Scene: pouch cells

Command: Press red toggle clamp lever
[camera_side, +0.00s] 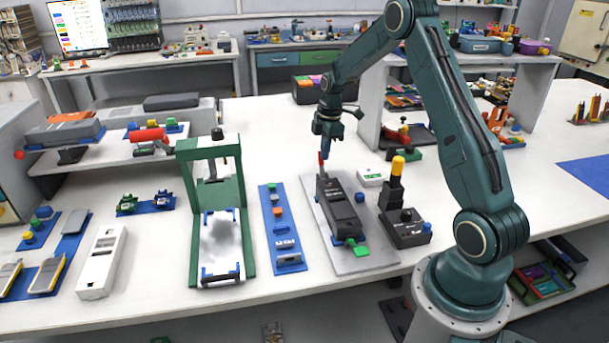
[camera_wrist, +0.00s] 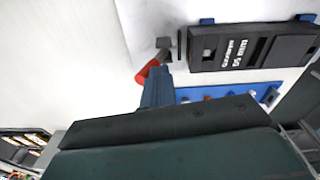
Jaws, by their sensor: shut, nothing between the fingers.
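The red toggle clamp lever (camera_side: 320,160) stands near-upright at the far end of a black device (camera_side: 340,203) on a grey plate (camera_side: 354,260). In the wrist view the red lever (camera_wrist: 146,73) shows right beside my fingertips, with the black device (camera_wrist: 252,47) to its right. My gripper (camera_side: 326,148) points down at the lever's top and is shut and empty. In the wrist view my gripper (camera_wrist: 157,86) seems to meet the lever, but I cannot tell whether they touch.
A black box with a yellow-topped post (camera_side: 402,222) stands to the right of the plate. A small white box (camera_side: 371,178) lies behind it. A blue strip with small blocks (camera_side: 279,228) and a green frame (camera_side: 190,222) are to the left. The table front is fairly clear.

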